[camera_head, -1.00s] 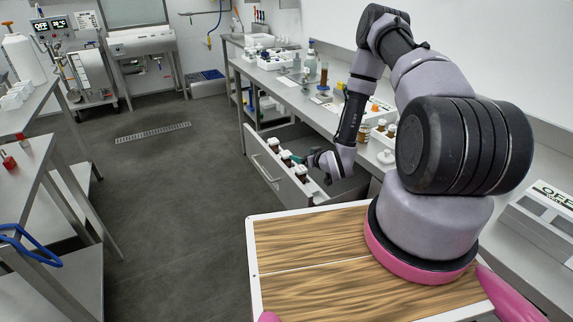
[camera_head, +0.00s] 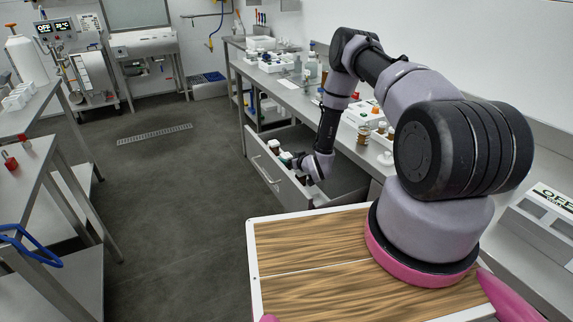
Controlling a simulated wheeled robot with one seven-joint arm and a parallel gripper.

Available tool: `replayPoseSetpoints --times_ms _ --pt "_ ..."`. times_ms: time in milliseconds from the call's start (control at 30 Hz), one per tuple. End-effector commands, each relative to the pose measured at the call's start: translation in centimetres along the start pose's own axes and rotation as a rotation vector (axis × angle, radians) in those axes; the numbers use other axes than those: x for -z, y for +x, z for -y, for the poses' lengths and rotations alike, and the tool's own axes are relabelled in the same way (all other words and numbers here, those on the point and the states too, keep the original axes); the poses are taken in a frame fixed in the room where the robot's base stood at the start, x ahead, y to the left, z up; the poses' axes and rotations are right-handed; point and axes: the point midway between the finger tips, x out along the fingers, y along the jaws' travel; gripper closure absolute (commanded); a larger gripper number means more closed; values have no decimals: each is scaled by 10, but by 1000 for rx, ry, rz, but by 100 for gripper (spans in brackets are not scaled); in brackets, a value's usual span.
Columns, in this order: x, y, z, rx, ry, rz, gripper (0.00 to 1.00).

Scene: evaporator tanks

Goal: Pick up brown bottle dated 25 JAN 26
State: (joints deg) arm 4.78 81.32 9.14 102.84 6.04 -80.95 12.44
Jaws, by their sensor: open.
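Several brown bottles with white caps (camera_head: 274,146) stand in a row along the front of an open drawer (camera_head: 262,165) under the right-hand bench. Their labels are too small to read, so I cannot tell which one is dated 25 JAN 26. My gripper (camera_head: 297,161) is open and low over the drawer, right at the row of bottles. It partly hides the bottles in the middle of the row. I cannot tell whether it touches one. More brown bottles (camera_head: 363,134) stand on the bench top behind my arm.
The bench top (camera_head: 300,100) holds several small bottles and trays along the wall. The drawer front and bench edge lie close to my arm. The floor (camera_head: 180,200) to the left is clear. Another table (camera_head: 40,160) stands at far left.

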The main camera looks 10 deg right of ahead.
Motion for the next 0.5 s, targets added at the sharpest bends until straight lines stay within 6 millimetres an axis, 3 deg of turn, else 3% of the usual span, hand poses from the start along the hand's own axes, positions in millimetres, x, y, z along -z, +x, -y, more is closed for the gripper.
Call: replayPoseSetpoints --times_ms 233,267,467,500 --pt "0 2 0 0 1 1 10" --pt "0 2 0 0 1 1 18" --pt "0 2 0 0 0 0 94" --pt "0 2 0 0 0 0 100"
